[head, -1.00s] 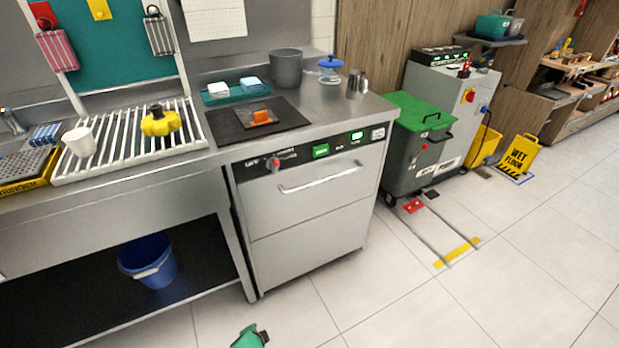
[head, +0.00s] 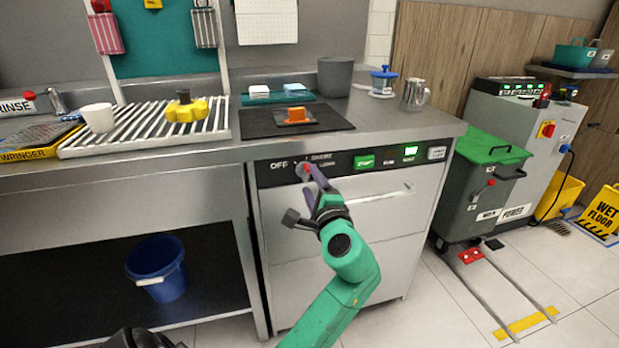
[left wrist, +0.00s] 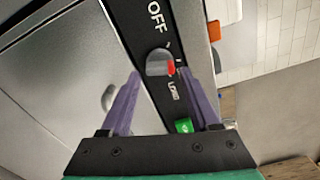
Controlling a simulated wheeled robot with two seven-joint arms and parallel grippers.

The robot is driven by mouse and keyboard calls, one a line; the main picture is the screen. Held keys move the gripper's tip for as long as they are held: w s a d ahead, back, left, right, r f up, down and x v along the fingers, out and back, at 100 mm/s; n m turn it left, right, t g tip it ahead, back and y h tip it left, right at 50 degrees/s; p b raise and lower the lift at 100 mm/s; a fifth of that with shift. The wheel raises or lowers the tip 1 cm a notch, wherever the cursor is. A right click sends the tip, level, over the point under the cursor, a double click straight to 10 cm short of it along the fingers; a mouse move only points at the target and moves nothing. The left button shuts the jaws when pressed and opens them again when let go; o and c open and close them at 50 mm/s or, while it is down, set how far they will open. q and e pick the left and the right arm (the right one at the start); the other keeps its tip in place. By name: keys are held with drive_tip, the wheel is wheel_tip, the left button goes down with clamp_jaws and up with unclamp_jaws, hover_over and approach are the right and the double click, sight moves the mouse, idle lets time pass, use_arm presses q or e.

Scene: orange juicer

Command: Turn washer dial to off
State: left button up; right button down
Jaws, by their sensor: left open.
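The washer (head: 350,225) has a black control panel (head: 345,165) along its top front, with OFF printed at its left end. The dial (head: 303,171) is a small grey knob with a red mark, just right of OFF. In the left wrist view the dial (left wrist: 158,62) shows clearly, its red mark on the side away from the OFF print. My left gripper (head: 310,181) is at the panel, just in front of the dial and partly covering it. In the left wrist view the open gripper (left wrist: 161,73) has its purple fingertips on either side of the dial; contact cannot be told.
The washer handle (head: 375,195) sticks out below the panel, right of my left gripper. A lit green button (head: 365,162) is right of the dial. A black mat (head: 260,122) with an orange item lies on the counter above. A blue bucket (head: 160,268) stands on the lower shelf at left.

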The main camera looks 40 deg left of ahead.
sight(308, 177)
use_arm(q)
drive_tip(key=x, duration=0.3)
drive_tip(key=shift+w+a, duration=0.25)
drive_tip(key=shift+a, duration=0.05)
clamp_jaws()
use_arm(e)
drive_tip(key=shift+a+r, duration=0.1)
drive_tip(key=shift+r, duration=0.05)
